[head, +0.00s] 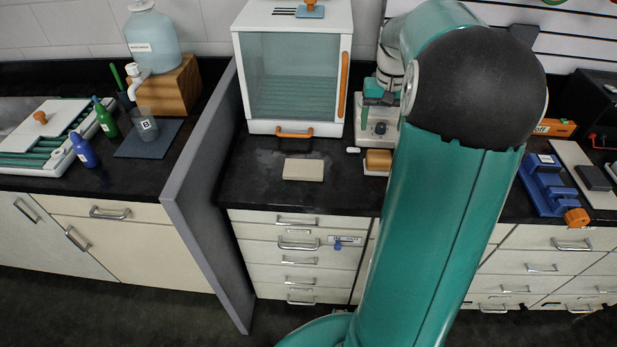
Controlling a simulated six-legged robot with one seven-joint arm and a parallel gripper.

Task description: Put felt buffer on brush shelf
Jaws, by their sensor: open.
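No label marks the felt buffer. A flat beige block (303,169) lies alone on the black counter before the glass-fronted cabinet; a brown block (378,159) sits on a small white holder to its right. Either could be the felt buffer; I cannot tell which. I cannot pick out the brush shelf with certainty. My arm hides part of the counter.
The glass-fronted cabinet (294,80) stands behind the beige block. A grey divider (205,190) bounds the counter on the left. Bottles and a wooden stand (178,86) are beyond it. A blue rack (545,187) and a pale board with dark blocks (592,177) lie at right.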

